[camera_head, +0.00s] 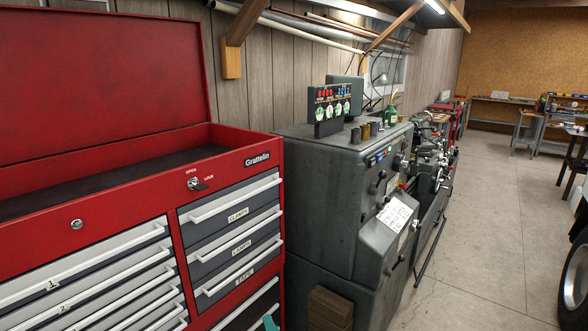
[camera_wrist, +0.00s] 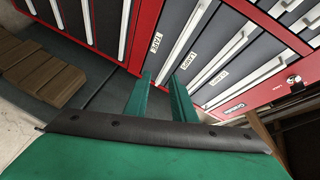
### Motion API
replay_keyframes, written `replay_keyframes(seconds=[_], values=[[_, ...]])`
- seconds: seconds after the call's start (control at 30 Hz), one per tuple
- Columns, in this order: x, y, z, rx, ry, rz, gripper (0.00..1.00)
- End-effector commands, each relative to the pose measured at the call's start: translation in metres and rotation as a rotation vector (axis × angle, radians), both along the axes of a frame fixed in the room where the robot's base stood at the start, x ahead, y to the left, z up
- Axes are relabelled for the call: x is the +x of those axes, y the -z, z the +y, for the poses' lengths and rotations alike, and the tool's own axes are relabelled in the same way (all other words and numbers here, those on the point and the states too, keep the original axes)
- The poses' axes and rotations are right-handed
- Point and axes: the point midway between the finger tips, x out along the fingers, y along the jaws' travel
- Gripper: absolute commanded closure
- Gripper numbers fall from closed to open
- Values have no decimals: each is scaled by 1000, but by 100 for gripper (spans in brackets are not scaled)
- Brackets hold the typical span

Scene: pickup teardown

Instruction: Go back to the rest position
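My gripper (camera_wrist: 158,78) shows in the wrist view as two teal fingers standing apart with a gap between them. Nothing is held between them. They point toward the front of the red tool chest, near the drawer labelled TAPE. In the head view only a small teal tip of my gripper (camera_head: 270,323) shows at the bottom edge, in front of the chest's lower drawers. The rest of my arm is out of that view. The red tool chest (camera_head: 228,149) has its lid up, and its visible drawers look shut.
A grey lathe (camera_head: 318,210) stands right of the chest, with brown wooden blocks (camera_head: 330,308) low in front; similar blocks (camera_wrist: 40,75) show in the wrist view. A wheel (camera_head: 575,275) is at the right edge. The concrete floor (camera_head: 480,230) between is clear.

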Motion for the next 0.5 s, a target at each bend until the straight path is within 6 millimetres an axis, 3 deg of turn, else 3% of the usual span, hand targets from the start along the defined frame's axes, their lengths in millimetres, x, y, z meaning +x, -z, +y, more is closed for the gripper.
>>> replay_keyframes(seconds=[0.03, 0.2, 0.5], values=[[-15, 19, -5, -32, 20, 4, 77], [-60, 65, -22, -157, 82, -5, 77], [-153, 120, -46, -396, 153, -23, 77]])
